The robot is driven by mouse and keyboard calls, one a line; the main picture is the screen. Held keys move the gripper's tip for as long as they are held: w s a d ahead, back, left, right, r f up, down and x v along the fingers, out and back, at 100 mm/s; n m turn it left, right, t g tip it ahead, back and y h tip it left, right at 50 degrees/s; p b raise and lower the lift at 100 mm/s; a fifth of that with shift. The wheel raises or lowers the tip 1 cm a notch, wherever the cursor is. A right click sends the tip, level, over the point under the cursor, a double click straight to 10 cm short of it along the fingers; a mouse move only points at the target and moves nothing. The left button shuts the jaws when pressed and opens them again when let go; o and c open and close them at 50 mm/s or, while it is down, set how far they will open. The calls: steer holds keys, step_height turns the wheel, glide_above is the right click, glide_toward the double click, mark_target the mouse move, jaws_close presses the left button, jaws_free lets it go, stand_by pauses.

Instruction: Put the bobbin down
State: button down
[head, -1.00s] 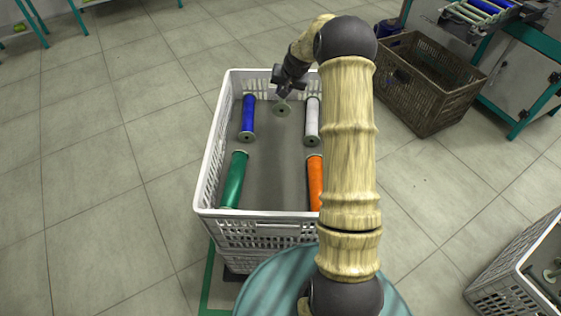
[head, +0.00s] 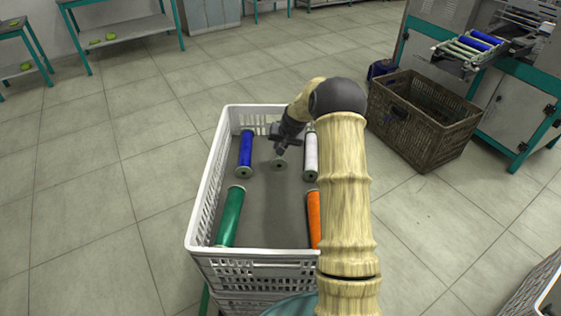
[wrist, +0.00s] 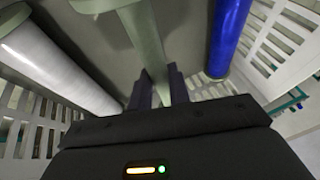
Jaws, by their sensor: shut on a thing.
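A bare, pale grey-green bobbin (wrist: 146,35) is in my gripper (wrist: 159,83); the two dark fingers are shut on its shaft in the wrist view. In the head view my gripper (head: 282,149) is inside the white crate (head: 205,190), toward its far end. The bobbin's round near end (head: 279,165) shows below the gripper, between the blue bobbin (head: 245,152) and the white bobbin (head: 311,155). The bobbin is at or close above the grey crate floor; I cannot tell whether it touches.
A green bobbin (head: 231,216) and an orange bobbin (head: 313,217) lie in the crate's near half, the orange one partly behind my arm. A brown basket (head: 425,120) stands on the right beside a machine (head: 490,85). The crate's middle floor is clear.

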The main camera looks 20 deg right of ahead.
steer(key=shift+d+f, duration=0.1)
steer(key=shift+f, duration=0.3)
steer(key=shift+f+b, duration=0.35)
steer(key=shift+f, duration=1.55)
steer(key=shift+f, duration=0.15)
steer(key=c, duration=1.3)
jaws_free()
